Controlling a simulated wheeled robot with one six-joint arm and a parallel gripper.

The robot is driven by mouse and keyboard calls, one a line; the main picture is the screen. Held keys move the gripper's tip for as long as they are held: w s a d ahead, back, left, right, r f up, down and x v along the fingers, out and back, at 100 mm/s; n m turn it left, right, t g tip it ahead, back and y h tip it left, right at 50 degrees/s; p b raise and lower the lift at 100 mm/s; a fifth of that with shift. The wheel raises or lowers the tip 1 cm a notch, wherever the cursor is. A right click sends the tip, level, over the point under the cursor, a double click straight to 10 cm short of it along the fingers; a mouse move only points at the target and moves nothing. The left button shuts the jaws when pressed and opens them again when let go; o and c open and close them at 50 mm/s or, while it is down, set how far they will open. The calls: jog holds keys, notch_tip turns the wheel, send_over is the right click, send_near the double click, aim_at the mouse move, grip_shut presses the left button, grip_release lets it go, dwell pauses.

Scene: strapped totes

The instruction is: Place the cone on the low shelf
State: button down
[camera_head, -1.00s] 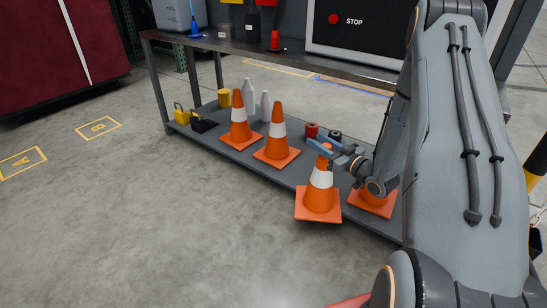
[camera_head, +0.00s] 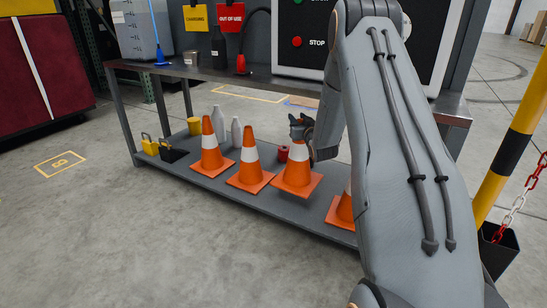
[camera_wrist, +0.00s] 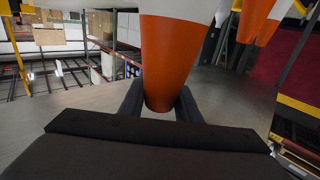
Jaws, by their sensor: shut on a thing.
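My gripper (camera_head: 301,126) is shut on the top of an orange cone (camera_head: 296,174) with a white band. The cone is upright over the low shelf (camera_head: 272,204), in the gap between two other cones. I cannot tell whether its base touches the shelf. In the wrist view the held cone (camera_wrist: 170,60) sits between the two dark fingers (camera_wrist: 160,102). Two more cones stand to its left, a near one (camera_head: 249,170) and a farther one (camera_head: 211,150). Another cone (camera_head: 342,211) stands to its right, partly hidden by my arm.
Grey-white bottles (camera_head: 218,127), a yellow roll (camera_head: 194,126), a red roll (camera_head: 283,154) and padlock-like items (camera_head: 171,151) are on the same shelf. The upper tabletop (camera_head: 200,71) hangs above it. A striped post (camera_head: 520,125) with a chain stands at right. Floor in front is clear.

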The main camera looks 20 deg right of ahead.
aim_at(299, 153)
notch_tip(299, 153, down, 8)
jog(key=b, duration=0.4)
jog(key=shift+f, duration=0.25)
jog(key=c, duration=1.3)
grip_release()
jog(key=shift+s, duration=0.2)
